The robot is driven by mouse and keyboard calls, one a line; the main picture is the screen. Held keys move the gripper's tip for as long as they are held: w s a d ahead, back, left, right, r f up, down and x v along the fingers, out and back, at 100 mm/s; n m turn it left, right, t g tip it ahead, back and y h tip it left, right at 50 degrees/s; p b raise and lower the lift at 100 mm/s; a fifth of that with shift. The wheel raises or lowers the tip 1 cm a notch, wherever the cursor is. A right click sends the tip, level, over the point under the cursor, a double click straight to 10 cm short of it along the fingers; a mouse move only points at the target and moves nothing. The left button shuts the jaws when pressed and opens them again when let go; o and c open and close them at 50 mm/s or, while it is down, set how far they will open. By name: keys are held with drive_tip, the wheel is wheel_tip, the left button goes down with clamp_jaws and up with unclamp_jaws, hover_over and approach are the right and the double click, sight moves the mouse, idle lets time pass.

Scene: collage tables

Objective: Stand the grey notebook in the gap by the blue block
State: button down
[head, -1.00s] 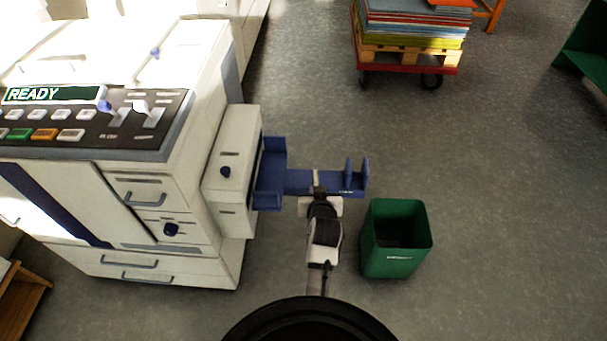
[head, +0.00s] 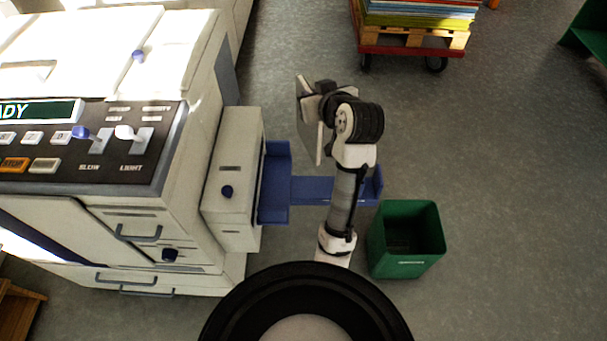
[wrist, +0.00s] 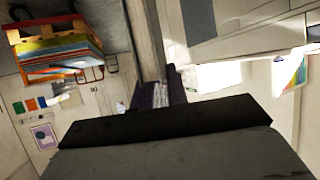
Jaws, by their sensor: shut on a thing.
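A grey notebook (head: 308,125) hangs upright and slightly tilted in the head view, above the floor and beyond the blue tray. My gripper (head: 319,90) is shut on it near its upper part; the fingertips are partly hidden by my wrist. In the wrist view a broad grey face with a black edge, seemingly the notebook (wrist: 170,155), fills the bottom. The blue tray (head: 310,190) juts from the machine's side, with upright blue parts at its left and right ends. I cannot tell which part is the blue block, and my arm covers some of the tray's right part.
The white copier-like machine (head: 225,215) stands at the left, beside the tray. A green bin (head: 405,262) stands on the floor right of my arm. A red cart (head: 410,45) with stacked sheets is at the back.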

sight(312, 152)
wheel_tip(312, 152, down, 20)
drive_tip(key=shift+r+p, duration=0.1)
drive_tip(key=shift+p, duration=0.9)
drive_tip(key=c, duration=1.4)
unclamp_jaws()
drive_tip(key=shift+r, duration=0.1)
drive_tip(key=b+v, duration=0.3)
drive_tip(key=v, duration=0.9)
